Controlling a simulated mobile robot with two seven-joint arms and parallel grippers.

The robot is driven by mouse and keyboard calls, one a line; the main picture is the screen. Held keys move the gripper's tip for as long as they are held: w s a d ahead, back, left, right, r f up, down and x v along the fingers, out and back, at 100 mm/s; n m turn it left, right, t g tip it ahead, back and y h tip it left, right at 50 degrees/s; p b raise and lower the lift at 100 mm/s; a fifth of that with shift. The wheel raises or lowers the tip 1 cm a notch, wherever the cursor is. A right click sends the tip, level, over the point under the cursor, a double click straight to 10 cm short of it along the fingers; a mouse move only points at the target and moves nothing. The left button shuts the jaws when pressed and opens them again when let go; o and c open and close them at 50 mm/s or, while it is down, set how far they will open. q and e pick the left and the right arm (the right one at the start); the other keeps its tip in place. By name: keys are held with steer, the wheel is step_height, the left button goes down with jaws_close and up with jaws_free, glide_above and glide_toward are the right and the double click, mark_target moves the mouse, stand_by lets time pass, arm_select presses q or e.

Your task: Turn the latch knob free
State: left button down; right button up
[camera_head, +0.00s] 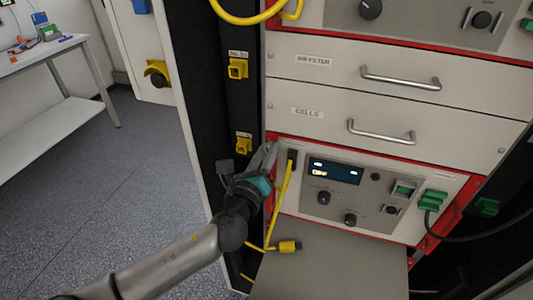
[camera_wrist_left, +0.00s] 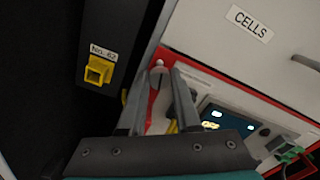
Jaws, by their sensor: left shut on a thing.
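My left gripper (camera_head: 268,157) reaches the upper left corner of the lower panel unit (camera_head: 335,215), just below the CELLS drawer. In the left wrist view its two fingers (camera_wrist_left: 160,80) are closed around a small pale latch knob (camera_wrist_left: 157,76) at the red-edged corner of that unit. The fingers hide most of the knob, so its turn angle is hard to tell. In the head view the knob is hidden behind the fingers. My right gripper is in neither view.
A yellow cable (camera_head: 283,195) hangs from the panel close to my gripper, its loose plug (camera_head: 289,247) lying on a grey shelf (camera_head: 330,275). Yellow sockets (camera_head: 243,146) line the black post at left. The CELLS drawer (camera_head: 340,120) is shut above. Open floor lies left.

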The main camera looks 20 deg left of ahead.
arm_select(q)
steer(key=n, duration=0.3)
steer(key=shift+n+b, duration=0.35)
steer(key=shift+n, duration=0.05)
steer(key=n, duration=0.3)
steer(key=shift+n, duration=0.3)
steer(key=n, duration=0.3)
steer(key=shift+n, duration=2.2)
steer(key=c, duration=0.6)
jaws_free()
